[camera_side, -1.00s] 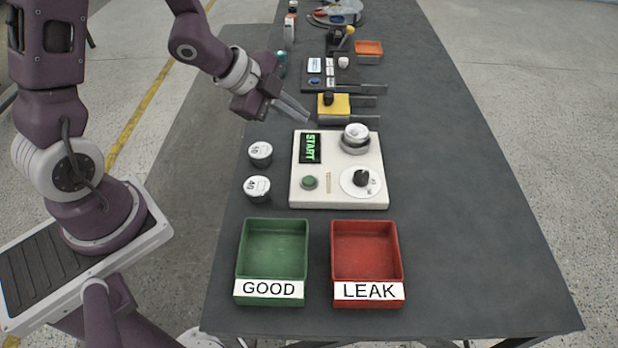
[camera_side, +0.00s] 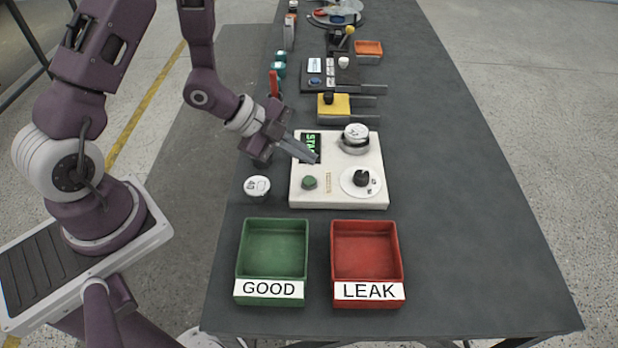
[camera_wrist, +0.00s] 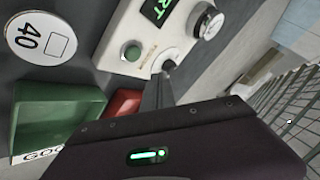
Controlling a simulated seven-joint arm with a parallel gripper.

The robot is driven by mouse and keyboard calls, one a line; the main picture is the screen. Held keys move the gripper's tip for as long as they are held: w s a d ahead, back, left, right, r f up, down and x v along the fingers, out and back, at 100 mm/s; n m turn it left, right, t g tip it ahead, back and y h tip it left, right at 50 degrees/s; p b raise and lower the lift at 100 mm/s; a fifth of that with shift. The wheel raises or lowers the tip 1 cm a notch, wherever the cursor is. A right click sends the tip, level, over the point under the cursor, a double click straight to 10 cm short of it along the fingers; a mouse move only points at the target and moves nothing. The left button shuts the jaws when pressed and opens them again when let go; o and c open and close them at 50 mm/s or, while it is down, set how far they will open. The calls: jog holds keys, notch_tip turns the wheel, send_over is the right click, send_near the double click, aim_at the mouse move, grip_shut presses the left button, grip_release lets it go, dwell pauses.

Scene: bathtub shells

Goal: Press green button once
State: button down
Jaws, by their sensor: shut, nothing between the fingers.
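The green button (camera_side: 309,183) is a small round cap at the lower left of a white control box (camera_side: 335,198). It also shows in the wrist view (camera_wrist: 133,53), left of my fingers. The box's display (camera_side: 310,142) has green letters and is partly hidden behind my fingers in the side view. My gripper (camera_side: 314,158) is shut and empty. Its fingertips are over the upper left of the box, farther back than the button and apart from it. In the wrist view the fingers (camera_wrist: 157,92) cover part of the box's edge.
A black knob (camera_side: 361,178) and a round silver-white part (camera_side: 355,136) are on the box's right. A white disc marked 40 (camera_side: 257,186) lies left of the box. The green GOOD tray (camera_side: 272,222) and red LEAK tray (camera_side: 366,224) stand in front. Bare table lies right.

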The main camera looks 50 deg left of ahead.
aim_at(304, 179)
jog(key=shift+f, duration=1.8)
jog(key=shift+f, duration=0.1)
dwell(0.5)
jog(key=shift+f, duration=0.3)
jog(key=shift+f, duration=0.45)
dwell(0.5)
jog(key=shift+r, duration=0.85)
jog(key=shift+r, duration=2.5)
